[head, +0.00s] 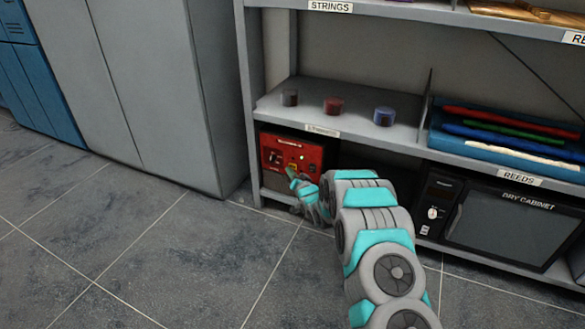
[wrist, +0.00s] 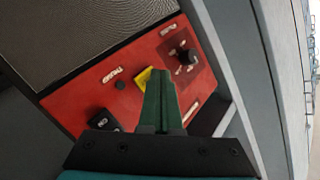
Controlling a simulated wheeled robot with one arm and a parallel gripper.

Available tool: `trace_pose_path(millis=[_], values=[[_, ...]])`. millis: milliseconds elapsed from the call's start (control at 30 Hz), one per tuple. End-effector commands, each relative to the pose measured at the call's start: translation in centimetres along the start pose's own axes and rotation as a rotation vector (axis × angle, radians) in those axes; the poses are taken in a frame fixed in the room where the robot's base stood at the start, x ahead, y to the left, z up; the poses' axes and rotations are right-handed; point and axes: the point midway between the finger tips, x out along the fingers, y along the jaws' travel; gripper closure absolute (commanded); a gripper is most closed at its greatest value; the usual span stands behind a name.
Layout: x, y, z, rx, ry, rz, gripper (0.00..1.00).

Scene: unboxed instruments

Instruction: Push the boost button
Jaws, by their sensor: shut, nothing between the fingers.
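A red control panel (head: 288,150) is on the front of a dark amplifier-like box on the lowest shelf bay. In the wrist view, the red panel (wrist: 75,100) carries a yellow square button (wrist: 143,77), a small black knob (wrist: 120,85), a black switch (wrist: 104,121) and a dark red square with a black knob (wrist: 187,56). The white labels are too blurred to tell which part is marked boost. My gripper (wrist: 162,74) is shut and empty, its green fingertips just right of the yellow button and partly covering it. I cannot tell whether they touch. My gripper (head: 290,173) is at the panel's lower part.
The grey shelf board (head: 350,117) above the box holds several small round tins. A blue tray (head: 450,140) with coloured rods is to the right. A dry cabinet (head: 505,225) stands lower right. A grey upright is close beside the panel. Floor in front is clear.

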Motion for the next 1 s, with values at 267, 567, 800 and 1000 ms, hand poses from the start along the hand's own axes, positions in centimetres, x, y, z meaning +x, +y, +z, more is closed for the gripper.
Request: trace_pose_path(millis=[267,567,800,1000], values=[[0.56,0.34,-0.53,-0.001,0.002,-0.001,1.0],[0.59,0.39,-0.51,0.0,0.001,-0.001,1.0],[0.71,0.46,-0.61,0.0,0.001,-0.001,1.0],[0.8,0.51,-0.68,0.0,0.001,-0.001,1.0]])
